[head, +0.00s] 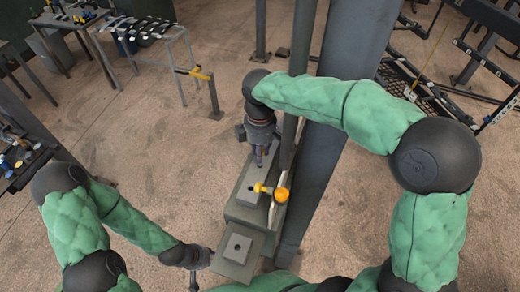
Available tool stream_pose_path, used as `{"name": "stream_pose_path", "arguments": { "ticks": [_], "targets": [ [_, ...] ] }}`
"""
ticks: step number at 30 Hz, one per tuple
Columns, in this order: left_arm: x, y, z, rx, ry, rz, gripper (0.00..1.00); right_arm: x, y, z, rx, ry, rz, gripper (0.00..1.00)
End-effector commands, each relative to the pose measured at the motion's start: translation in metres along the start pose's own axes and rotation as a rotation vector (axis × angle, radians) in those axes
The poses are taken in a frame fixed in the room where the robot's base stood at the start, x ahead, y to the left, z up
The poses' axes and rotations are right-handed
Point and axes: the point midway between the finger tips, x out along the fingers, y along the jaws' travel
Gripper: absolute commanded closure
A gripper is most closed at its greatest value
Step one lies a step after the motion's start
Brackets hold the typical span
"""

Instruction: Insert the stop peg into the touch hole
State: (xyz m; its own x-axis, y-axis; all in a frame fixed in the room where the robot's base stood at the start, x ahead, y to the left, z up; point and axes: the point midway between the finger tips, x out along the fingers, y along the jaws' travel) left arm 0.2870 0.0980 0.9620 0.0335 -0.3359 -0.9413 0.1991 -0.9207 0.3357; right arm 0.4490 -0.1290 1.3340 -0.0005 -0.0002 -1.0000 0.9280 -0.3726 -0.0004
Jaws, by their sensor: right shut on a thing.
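My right gripper (261,151) points down over the far end of a grey block fixture (238,212) beside the column. It is shut on a small thin thing, most likely the stop peg, which the fingers mostly hide. Its tip is close to the block's top; I cannot tell whether it touches or is in a hole. The touch hole cannot be made out for certain. A yellow piece (263,188) and an orange ball (281,195) sit at the block's right side, nearer than the gripper. My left gripper (194,280) hangs low left of the fixture, too small to read.
A thick grey column (325,150) stands right behind the fixture, close to my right arm. A lower grey block (239,247) stands in front. Tables with tools are at the left, a rack with a yellow bar (195,73) at the back. Open floor (150,170) lies left of the fixture.

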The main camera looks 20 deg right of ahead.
Motion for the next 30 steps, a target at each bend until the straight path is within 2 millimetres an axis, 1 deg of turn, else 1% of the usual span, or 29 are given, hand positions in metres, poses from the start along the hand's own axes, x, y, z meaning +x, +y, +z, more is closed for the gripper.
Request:
{"name": "stream_pose_path", "arguments": {
  "ticks": [30],
  "targets": [
    [0.013,-0.005,-0.001,0.000,0.000,0.000,0.60,0.022,0.000,0.000,0.000,0.000,0.000,1.00]
  ]
}}
